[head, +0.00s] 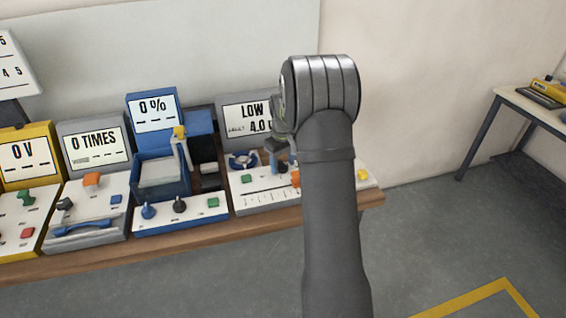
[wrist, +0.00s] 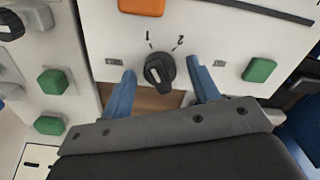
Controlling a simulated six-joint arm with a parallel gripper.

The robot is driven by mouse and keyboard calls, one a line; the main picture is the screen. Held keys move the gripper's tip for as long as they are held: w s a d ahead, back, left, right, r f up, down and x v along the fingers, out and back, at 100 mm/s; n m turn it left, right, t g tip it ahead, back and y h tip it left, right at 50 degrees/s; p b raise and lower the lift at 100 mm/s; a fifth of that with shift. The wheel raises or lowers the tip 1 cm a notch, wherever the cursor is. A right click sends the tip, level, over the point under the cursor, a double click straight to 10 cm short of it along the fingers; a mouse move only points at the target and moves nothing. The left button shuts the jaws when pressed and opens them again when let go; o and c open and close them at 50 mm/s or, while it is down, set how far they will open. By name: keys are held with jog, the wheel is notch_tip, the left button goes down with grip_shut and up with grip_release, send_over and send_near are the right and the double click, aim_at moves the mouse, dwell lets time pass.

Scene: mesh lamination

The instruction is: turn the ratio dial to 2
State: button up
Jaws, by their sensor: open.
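The ratio dial (wrist: 159,70) is a black round knob on a white panel in the wrist view, with the marks 1 at its upper left and 2 at its upper right. A short pale line shows on the knob; I cannot tell for sure which mark it points to. My gripper (wrist: 160,67) is open, with one blue finger on each side of the knob. Gaps show between fingers and knob. In the head view my gripper (head: 277,150) is partly hidden by my arm, over the rightmost machine (head: 262,199). I cannot make out the dial there.
An orange block (wrist: 141,6) lies above the dial and a green button (wrist: 259,70) to its right in the wrist view. More machines stand left along the wooden bench (head: 150,250), including a blue one (head: 150,115). Open floor lies to the right.

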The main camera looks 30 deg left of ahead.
jog(key=shift+c, duration=0.3)
jog(key=c, duration=0.9)
jog(key=shift+c, duration=0.2)
jog(key=shift+m, duration=0.3)
jog(key=m, duration=1.1)
jog(key=shift+m, duration=0.4)
jog(key=shift+f, duration=0.1)
